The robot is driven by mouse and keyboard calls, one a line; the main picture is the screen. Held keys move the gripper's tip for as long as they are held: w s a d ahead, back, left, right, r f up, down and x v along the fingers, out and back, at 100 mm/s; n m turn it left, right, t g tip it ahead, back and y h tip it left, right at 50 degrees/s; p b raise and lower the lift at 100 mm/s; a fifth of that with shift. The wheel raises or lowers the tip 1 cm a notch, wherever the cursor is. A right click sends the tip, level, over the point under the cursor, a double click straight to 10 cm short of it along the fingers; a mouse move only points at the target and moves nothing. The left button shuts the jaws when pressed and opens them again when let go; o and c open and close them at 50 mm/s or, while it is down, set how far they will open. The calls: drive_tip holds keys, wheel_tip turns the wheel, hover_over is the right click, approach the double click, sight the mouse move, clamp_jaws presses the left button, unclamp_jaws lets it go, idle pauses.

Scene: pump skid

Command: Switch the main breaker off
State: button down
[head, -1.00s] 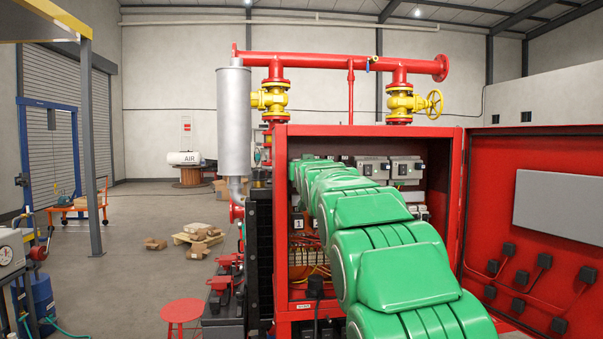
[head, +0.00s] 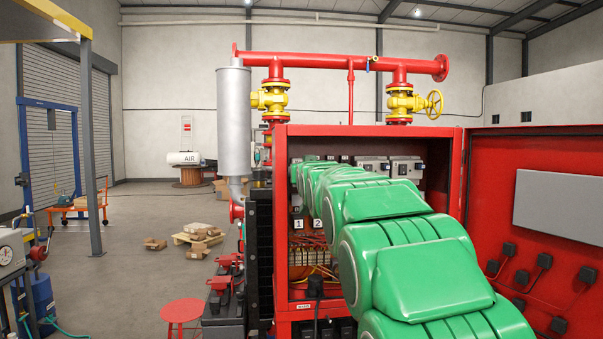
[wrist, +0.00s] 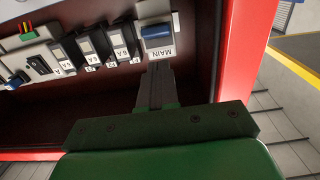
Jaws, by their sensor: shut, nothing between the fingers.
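The main breaker (wrist: 156,34) shows at the top of the wrist view, a pale block with a blue lever (wrist: 156,30) and a white label reading MAIN (wrist: 159,53). The label is upside down in that view. My gripper (wrist: 160,67) is shut and empty, its fingertips close to the label edge of the breaker. I cannot tell whether they touch it. In the head view my green arm reaches into the open red cabinet (head: 281,220) and hides my gripper. I cannot pick out the main breaker there.
Several smaller breakers (wrist: 92,50) stand in a row left of the main breaker in the wrist view. The cabinet's side wall (wrist: 246,50) rises close on the right. In the head view, the cabinet door (head: 540,190) stands open on the right.

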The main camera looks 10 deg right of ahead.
drive_tip(key=shift+s+r, duration=0.2)
drive_tip(key=shift+s, duration=1.45)
drive_tip(key=s+d+f+g, duration=0.2)
drive_tip(key=s+f+g, duration=0.8)
drive_tip(key=s+f, duration=1.4)
drive_tip(key=s+f+g, duration=0.3)
drive_tip(key=s+f, duration=0.2)
drive_tip(key=s, duration=0.7)
drive_tip(key=s+f+g, duration=0.3)
drive_tip(key=s+f, duration=0.2)
drive_tip(key=s, duration=0.8)
drive_tip(key=s+f+g, duration=0.3)
drive_tip(key=s+f, duration=0.3)
drive_tip(key=s, duration=0.6)
drive_tip(key=shift+s+a+g, duration=0.2)
drive_tip(key=shift+g, duration=0.2)
